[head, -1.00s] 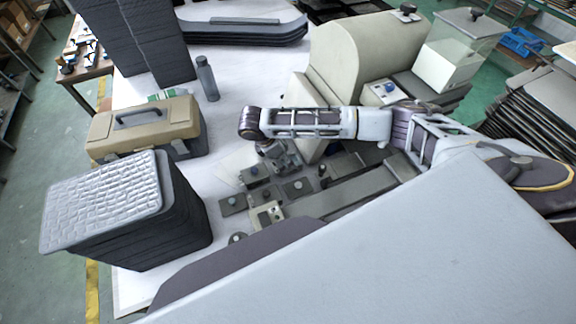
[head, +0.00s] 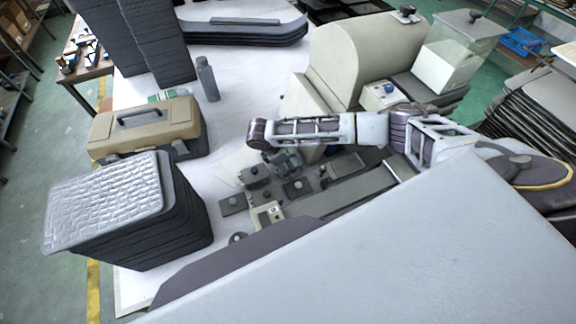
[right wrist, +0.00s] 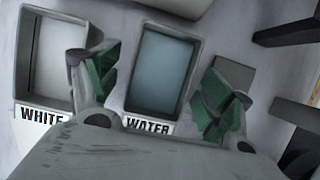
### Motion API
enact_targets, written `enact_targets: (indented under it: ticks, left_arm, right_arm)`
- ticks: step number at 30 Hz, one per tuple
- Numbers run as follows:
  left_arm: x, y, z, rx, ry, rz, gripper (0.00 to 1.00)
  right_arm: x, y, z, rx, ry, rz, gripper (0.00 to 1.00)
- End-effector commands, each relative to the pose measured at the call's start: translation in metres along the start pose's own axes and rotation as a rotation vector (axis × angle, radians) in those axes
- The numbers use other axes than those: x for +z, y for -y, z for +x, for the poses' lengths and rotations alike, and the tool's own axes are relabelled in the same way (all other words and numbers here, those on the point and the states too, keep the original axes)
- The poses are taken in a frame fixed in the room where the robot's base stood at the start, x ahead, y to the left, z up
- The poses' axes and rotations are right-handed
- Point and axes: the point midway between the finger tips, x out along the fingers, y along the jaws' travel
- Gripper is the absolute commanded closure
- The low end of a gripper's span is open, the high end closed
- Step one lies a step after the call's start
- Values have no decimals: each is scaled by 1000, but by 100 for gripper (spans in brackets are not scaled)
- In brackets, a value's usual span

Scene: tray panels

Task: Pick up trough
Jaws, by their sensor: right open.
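In the right wrist view two rectangular troughs show. One, labelled WATER (right wrist: 162,70), has a grey rim and a blue-grey inside. The other, labelled WHITE (right wrist: 45,60), is at the left with a pale inside. My right gripper (right wrist: 158,92) is open, its green-padded fingers on either side of the WATER trough, with nothing held. I cannot tell whether they touch it. In the head view the right gripper (head: 288,164) hangs below my forearm over the small parts on the table; its fingertips and the troughs are not clear there. My left gripper is not in view.
Small dark blocks and panels (head: 233,205) lie around the right gripper. A beige toolbox (head: 145,125), a grey bottle (head: 207,80) and a stack of textured trays (head: 105,200) stand to the left. A large beige machine (head: 360,55) stands behind my arm.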

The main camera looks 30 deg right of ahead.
Motion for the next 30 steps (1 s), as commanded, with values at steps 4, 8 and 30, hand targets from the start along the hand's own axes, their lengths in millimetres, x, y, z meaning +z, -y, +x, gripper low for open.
enact_targets:
  ticks: [4, 8, 30]
  left_arm:
    - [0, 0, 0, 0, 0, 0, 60]
    - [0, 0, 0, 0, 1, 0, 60]
    - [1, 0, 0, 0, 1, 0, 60]
  right_arm:
    - [0, 0, 1, 0, 0, 0, 20]
    - [0, 0, 1, 0, 0, 0, 20]
    - [0, 0, 0, 0, 0, 1, 78]
